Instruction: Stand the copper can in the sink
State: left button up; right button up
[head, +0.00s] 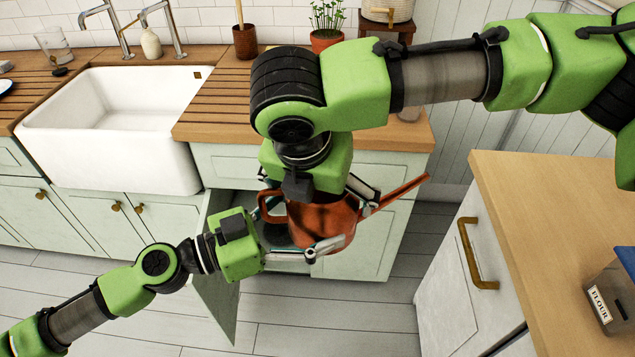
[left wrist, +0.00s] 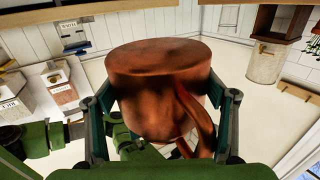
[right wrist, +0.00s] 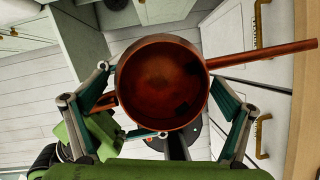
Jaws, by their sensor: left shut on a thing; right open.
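The copper can (head: 325,222), with a long spout and a loop handle, is held in the air in front of the wooden counter, about upright. My left gripper (head: 300,232) is shut on its body from the left; the can fills the left wrist view (left wrist: 155,85) between the fingers. My right gripper (head: 316,200) is over the can from above, open, with a finger on either side. The right wrist view looks into the can's open top (right wrist: 162,82), spout to the right. The white sink (head: 120,155) is at the left and looks empty.
A cabinet door (head: 217,290) stands open below the can. A soap bottle (head: 150,43) and taps stand behind the sink; a glass (head: 53,45) is at its back left. A wooden-topped counter (head: 550,200) with a flour canister (head: 612,300) is at right.

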jog(key=shift+w+d+f, duration=0.1)
jog(key=shift+w+f, duration=0.1)
jog(key=shift+f, duration=0.25)
pick_arm(q)
jog(key=shift+r, duration=0.1)
pick_arm(e)
jog(key=c, duration=1.4)
pick_arm(q)
jog(key=o, duration=1.4)
pick_arm(e)
jog(key=shift+c, duration=0.2)
pick_arm(q)
jog(key=shift+s+a, duration=0.1)
